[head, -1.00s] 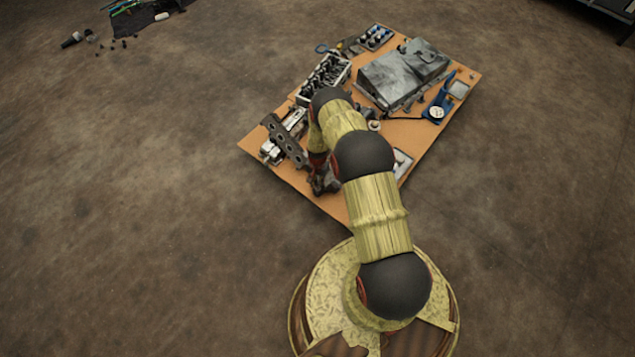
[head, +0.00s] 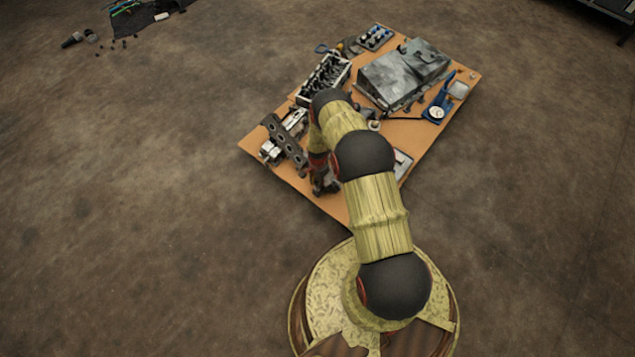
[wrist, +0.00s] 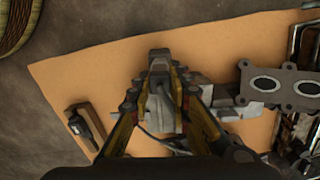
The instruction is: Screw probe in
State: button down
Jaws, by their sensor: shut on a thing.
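My gripper (wrist: 160,95) is low over the orange-brown board in the wrist view. Its yellow and dark fingers close around a small grey part (wrist: 163,106). I cannot tell for sure that this part is the probe, since the fingers hide most of it. A thin dark cable (wrist: 152,134) curves beneath the fingers. A pale metal block (wrist: 222,106) lies just right of the gripper. In the head view my gripper (head: 322,183) is over the near left part of the board, partly hidden by my arm. No threaded hole is clearly visible.
The board (head: 335,205) carries a grey metal housing (head: 400,75), an engine block (head: 323,78) and a blue gauge tool (head: 440,105). A dark plate with oval holes (wrist: 280,85) is right of the gripper. A small dark device (wrist: 85,125) lies left of it.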

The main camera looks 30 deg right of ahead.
jog(key=shift+w+d+r, duration=0.1)
jog(key=shift+w, duration=0.05)
jog(key=c, duration=2)
grip_release()
jog(key=shift+o, duration=1.4)
notch_tip(320, 180, up, 12)
